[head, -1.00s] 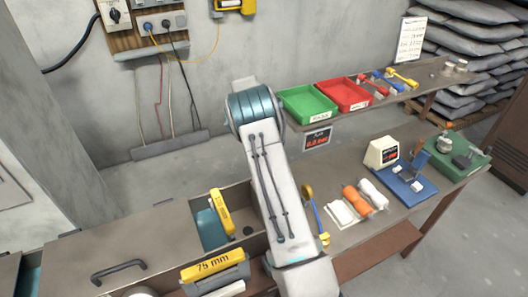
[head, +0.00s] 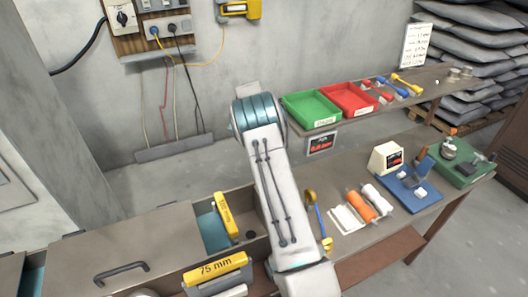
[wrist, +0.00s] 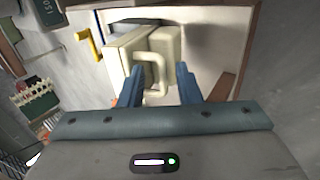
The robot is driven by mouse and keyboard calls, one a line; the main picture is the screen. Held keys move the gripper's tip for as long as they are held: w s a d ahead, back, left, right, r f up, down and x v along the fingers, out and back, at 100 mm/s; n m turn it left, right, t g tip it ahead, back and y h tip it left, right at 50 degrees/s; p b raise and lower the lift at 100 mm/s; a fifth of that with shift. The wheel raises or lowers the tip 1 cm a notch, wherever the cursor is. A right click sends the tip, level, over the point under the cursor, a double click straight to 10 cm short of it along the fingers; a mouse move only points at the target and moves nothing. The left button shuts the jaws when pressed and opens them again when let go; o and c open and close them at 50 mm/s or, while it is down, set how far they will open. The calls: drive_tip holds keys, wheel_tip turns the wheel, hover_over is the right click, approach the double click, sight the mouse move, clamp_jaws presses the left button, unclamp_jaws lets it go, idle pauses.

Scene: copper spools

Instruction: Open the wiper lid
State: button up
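In the wrist view, a cream box-like part (wrist: 125,50) with a raised loop handle (wrist: 152,72) is ahead of me; it looks like the wiper lid, and it looks closed. My gripper (wrist: 160,75) has its two blue fingers apart on either side of the handle. The left finger is close to the handle's left edge, and a gap shows on the right. I cannot tell whether either finger touches it. In the head view my arm runs down out of the picture, so my gripper and the lid are hidden there.
A brown bench cover (head: 110,262) with a dark handle lies at the lower left of the head view. Yellow 75 mm labelled parts (head: 216,268) stand beside my arm. Green (head: 310,109) and red (head: 352,100) trays sit on the rear shelf. An orange roll (head: 361,206) lies on the right bench.

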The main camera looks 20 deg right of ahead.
drive_tip(key=b+v, duration=0.1)
drive_tip(key=v, duration=0.6)
drive_tip(key=shift+b, duration=0.3)
drive_tip(key=shift+c, duration=0.3)
